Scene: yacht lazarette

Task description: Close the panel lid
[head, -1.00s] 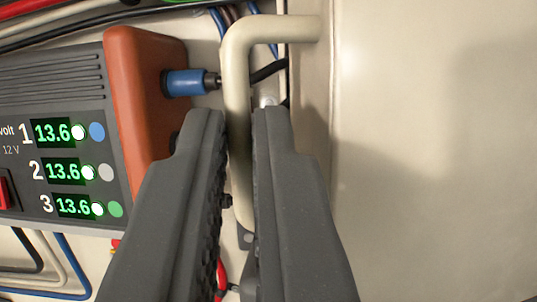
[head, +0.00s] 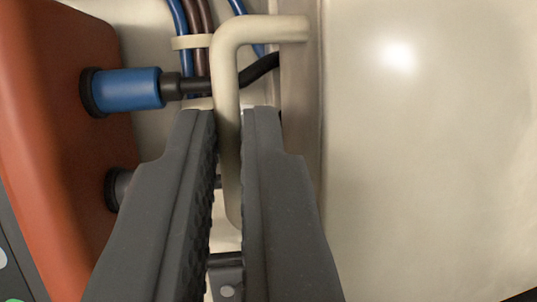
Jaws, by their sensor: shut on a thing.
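The panel lid (head: 425,150) is a cream, smooth panel that fills the right side of the view, with its edge running top to bottom near the middle. A cream bent-bar handle (head: 228,70) joins the lid near its top edge and runs down in front of the opening. My gripper (head: 230,125) is shut on the handle, with one dark finger on each side of the bar. The fingers hide part of the handle's lower length. The lid stands open, and the inside of the compartment shows to its left.
An orange-sided device (head: 65,130) stands close at left. A blue connector (head: 128,89) with a black cable sticks out of it toward the handle. Blue and brown cables (head: 200,45) run behind, held by a cream clip. A dark bracket (head: 227,275) shows below between the fingers.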

